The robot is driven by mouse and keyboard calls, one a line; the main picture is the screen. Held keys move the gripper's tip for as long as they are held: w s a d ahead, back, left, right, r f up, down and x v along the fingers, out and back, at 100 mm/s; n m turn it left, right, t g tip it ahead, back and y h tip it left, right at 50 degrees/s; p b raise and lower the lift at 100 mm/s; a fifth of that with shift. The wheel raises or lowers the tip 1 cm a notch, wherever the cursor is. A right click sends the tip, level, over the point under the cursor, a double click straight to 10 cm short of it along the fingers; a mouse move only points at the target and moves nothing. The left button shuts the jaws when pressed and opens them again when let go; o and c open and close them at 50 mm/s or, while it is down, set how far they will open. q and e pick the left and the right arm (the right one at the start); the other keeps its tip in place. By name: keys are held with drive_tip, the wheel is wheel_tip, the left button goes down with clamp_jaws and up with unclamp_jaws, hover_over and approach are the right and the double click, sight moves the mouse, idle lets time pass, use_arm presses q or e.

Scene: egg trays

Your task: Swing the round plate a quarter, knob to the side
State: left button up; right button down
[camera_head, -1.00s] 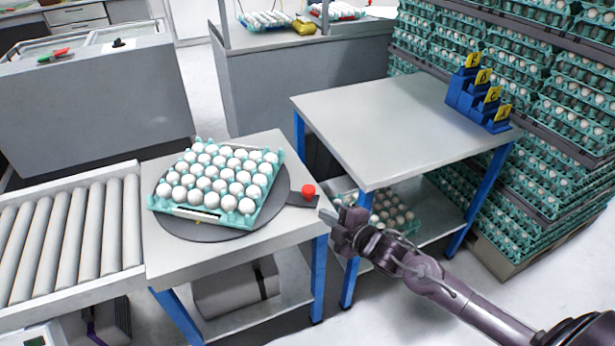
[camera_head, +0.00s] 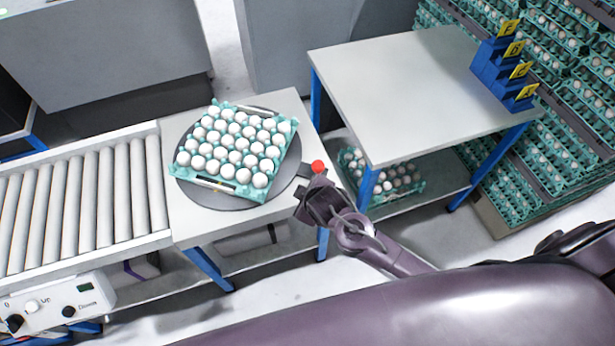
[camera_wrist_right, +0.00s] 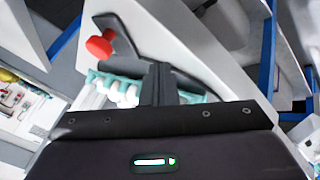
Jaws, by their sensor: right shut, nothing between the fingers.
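The round dark grey plate (camera_head: 288,170) lies flat on a small table and carries a teal tray of white eggs (camera_head: 232,146). A short dark arm (camera_head: 305,172) sticks out from the plate's right side and bears a red knob (camera_head: 318,166). The knob points right, over the table's right edge. My right gripper (camera_head: 309,197) is shut and empty, just below the knob in the head view. In the right wrist view, its shut fingers (camera_wrist_right: 159,84) show below and right of the red knob (camera_wrist_right: 100,46), apart from it in the picture. My left gripper is out of view.
A roller conveyor (camera_head: 85,205) adjoins the table on the left. A second table (camera_head: 395,95) stands to the right, clear except for a blue stepped holder with yellow tags (camera_head: 502,72). Stacked egg trays (camera_head: 560,130) fill the right side.

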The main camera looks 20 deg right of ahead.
drive_tip(key=x, duration=0.5)
drive_tip(key=shift+w, duration=0.1)
drive_tip(key=w+d, duration=0.1)
drive_tip(key=w+p, duration=0.1)
drive_tip(key=shift+w+d, duration=0.35)
drive_tip(key=shift+d, duration=0.05)
drive_tip(key=shift+w+d+f+p, duration=0.15)
drive_tip(key=shift+w+d+p, duration=0.15)
drive_tip(key=shift+w, duration=0.05)
drive_tip(key=shift+d, duration=0.1)
